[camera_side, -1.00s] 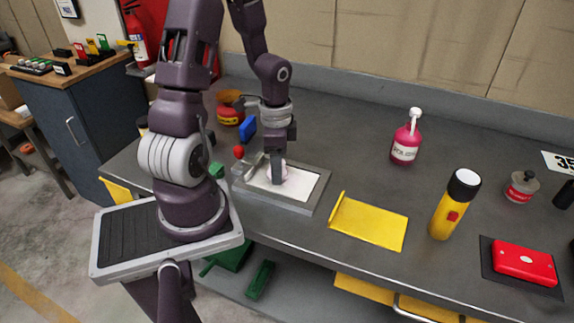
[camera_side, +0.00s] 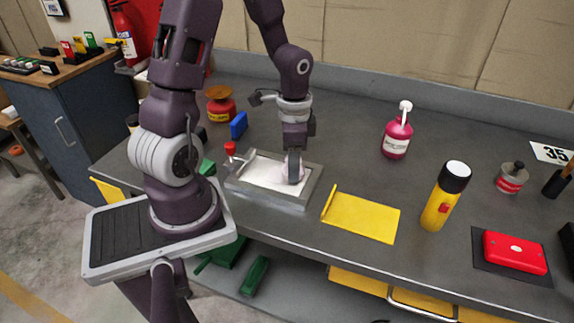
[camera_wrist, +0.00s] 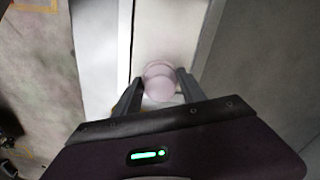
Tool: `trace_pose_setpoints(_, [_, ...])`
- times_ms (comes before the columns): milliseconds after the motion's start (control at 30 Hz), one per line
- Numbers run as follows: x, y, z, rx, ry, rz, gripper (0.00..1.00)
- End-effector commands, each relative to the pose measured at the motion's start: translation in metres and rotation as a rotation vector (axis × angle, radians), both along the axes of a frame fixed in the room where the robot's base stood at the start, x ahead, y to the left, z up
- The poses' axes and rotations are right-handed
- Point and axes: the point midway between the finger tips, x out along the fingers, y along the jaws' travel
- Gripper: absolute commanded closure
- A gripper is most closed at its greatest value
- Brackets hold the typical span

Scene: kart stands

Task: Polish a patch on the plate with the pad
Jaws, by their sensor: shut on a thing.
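The plate (camera_side: 258,172) is a pale flat sheet set in a grey frame (camera_side: 268,199) on the bench. My gripper (camera_side: 293,180) points down over the right part of the plate. It is shut on the pad, a round pale pink piece (camera_wrist: 160,86) that shows between my fingers (camera_wrist: 158,88) in the wrist view. In the side view the fingers mostly hide the pad, down at the plate's surface. Contact under the pad is hidden. The plate also shows in the wrist view (camera_wrist: 168,30). I cannot make out a distinct patch on it.
A red-knobbed clamp (camera_side: 231,150) stands at the frame's left end. A blue block (camera_side: 239,125) is behind it. A yellow sheet (camera_side: 362,217) lies right of the frame, then a yellow flashlight (camera_side: 445,197) and red case (camera_side: 514,252). A pink bottle (camera_side: 397,137) stands behind.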

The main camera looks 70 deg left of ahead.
Motion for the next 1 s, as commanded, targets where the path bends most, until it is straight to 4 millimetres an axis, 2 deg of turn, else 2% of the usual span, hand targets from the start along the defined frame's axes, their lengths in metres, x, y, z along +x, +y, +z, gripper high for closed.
trace_pose_setpoints(633, [0.000, 0.001, 0.058, 0.002, -0.003, 0.000, 0.90])
trace_pose_setpoints(1000, [-0.001, 0.000, 0.063, 0.000, 0.000, -0.002, 0.90])
